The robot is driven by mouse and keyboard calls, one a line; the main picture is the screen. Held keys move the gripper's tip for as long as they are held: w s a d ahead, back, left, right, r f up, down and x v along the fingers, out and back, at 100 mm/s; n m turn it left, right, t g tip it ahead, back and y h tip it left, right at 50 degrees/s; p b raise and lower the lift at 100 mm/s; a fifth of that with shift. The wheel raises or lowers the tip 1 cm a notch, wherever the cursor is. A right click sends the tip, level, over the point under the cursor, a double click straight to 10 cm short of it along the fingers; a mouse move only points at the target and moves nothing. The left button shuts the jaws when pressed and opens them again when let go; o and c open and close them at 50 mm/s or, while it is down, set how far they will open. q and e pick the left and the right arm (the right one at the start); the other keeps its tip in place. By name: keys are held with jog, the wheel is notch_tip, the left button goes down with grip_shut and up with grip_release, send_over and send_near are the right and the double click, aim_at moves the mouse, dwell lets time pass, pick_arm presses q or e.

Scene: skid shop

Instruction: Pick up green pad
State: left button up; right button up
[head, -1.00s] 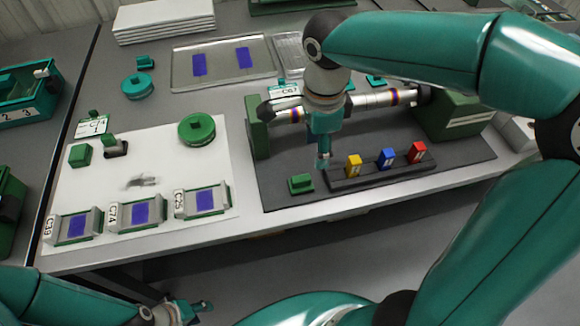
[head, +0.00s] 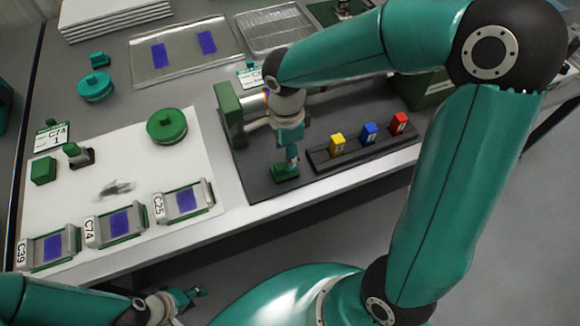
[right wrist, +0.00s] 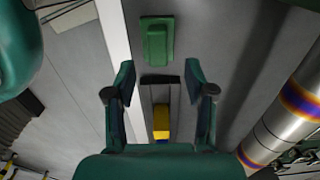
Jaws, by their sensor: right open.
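A small green pad (head: 285,173) lies on the dark mat (head: 262,194), left of the block rack. In the right wrist view the green pad (right wrist: 156,41) is a stepped rectangle beyond the fingertips, and no finger touches it. My right gripper (head: 291,155) points down close over the pad in the head view and partly covers it. In the right wrist view my right gripper (right wrist: 158,78) has its fingers apart with nothing gripped. My left gripper (head: 188,298) is low at the lower left, off the bench; its jaw gap is too small to read.
A black rack (head: 365,150) with yellow, blue and red blocks stands right of the pad. A metal shaft (right wrist: 288,105) shows at the right in the wrist view. A white sheet (head: 130,150) at left bears several blue-topped holders, a green block and a round green part.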

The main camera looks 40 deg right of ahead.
aim_at(285, 169)
jog(key=shift+s+a+f, duration=0.1)
jog(key=shift+a+f, duration=0.1)
jog(key=shift+f, duration=1.15)
jog(key=shift+s+a+f, duration=0.1)
jog(key=shift+a+f, duration=0.05)
jog(key=shift+f, duration=1.2)
jog(key=shift+c, duration=0.3)
jog(key=shift+s, duration=0.1)
grip_shut()
